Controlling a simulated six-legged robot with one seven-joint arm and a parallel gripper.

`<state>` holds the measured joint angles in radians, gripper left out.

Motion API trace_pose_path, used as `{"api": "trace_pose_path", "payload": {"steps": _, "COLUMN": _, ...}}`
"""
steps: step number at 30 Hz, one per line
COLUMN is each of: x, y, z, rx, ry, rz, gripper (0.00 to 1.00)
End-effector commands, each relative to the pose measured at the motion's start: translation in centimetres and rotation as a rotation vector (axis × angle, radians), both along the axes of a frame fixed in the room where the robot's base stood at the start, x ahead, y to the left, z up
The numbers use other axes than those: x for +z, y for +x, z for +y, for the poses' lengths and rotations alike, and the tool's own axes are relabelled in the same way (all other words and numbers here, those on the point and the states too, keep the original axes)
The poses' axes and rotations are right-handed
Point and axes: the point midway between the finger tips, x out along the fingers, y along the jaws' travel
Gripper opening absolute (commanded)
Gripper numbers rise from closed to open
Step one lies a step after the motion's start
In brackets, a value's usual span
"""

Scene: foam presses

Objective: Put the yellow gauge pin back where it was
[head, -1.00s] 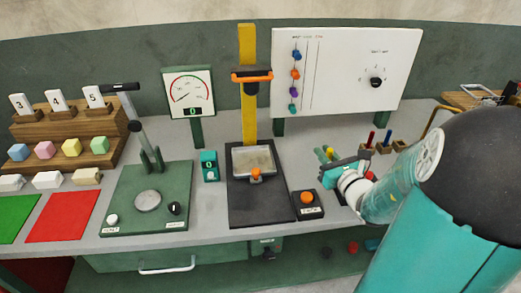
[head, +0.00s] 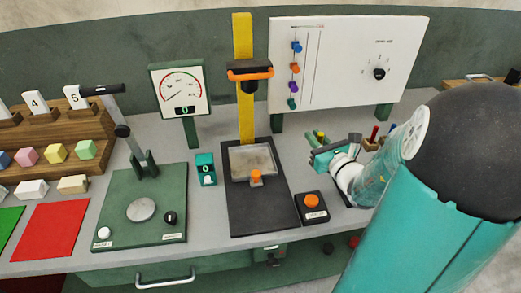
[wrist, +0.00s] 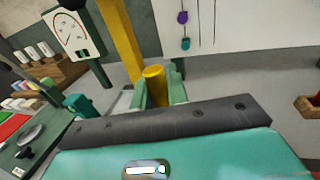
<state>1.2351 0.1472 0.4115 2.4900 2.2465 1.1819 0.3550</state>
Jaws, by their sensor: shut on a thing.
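The yellow gauge pin (wrist: 155,86) stands between the two green fingers of my gripper (wrist: 157,92) in the wrist view, and the fingers are shut on it. Only its upper part shows; its lower end is hidden behind my wrist's dark plate. In the head view my gripper (head: 317,140) is above the bench, right of the yellow-column press (head: 245,105) and in front of the white panel. Wooden pin blocks (head: 371,145) with a red pin (head: 373,133) and a blue pin (head: 389,132) stand right of my gripper, partly hidden by my arm.
An orange button box (head: 313,206) sits below my gripper in the head view. The white panel (head: 345,60) stands behind. A dial gauge (head: 180,88), green lever press (head: 145,205) and stepped wooden rack (head: 65,150) are to the left. A wooden block edge (wrist: 308,108) shows in the wrist view.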

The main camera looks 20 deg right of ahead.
Motion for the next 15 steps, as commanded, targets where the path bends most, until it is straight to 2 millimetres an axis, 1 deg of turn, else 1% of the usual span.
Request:
{"api": "trace_pose_path", "payload": {"steps": 5, "x": 0.0, "y": -0.1, "z": -0.1, "rx": -0.001, "ry": 0.0, "rz": 0.0, "gripper": 0.0}}
{"api": "trace_pose_path", "payload": {"steps": 8, "x": -0.4, "y": 0.6, "z": -0.3, "rx": -0.001, "ry": 0.002, "rz": 0.0, "gripper": 0.0}}
{"api": "trace_pose_path", "payload": {"steps": 11, "x": -1.1, "y": 2.0, "z": -0.7, "rx": 0.0, "ry": 0.004, "rz": 0.0, "gripper": 0.0}}
{"api": "trace_pose_path", "payload": {"steps": 15, "x": -2.3, "y": 4.5, "z": -1.4, "rx": -0.001, "ry": 0.005, "rz": 0.0, "gripper": 0.0}}
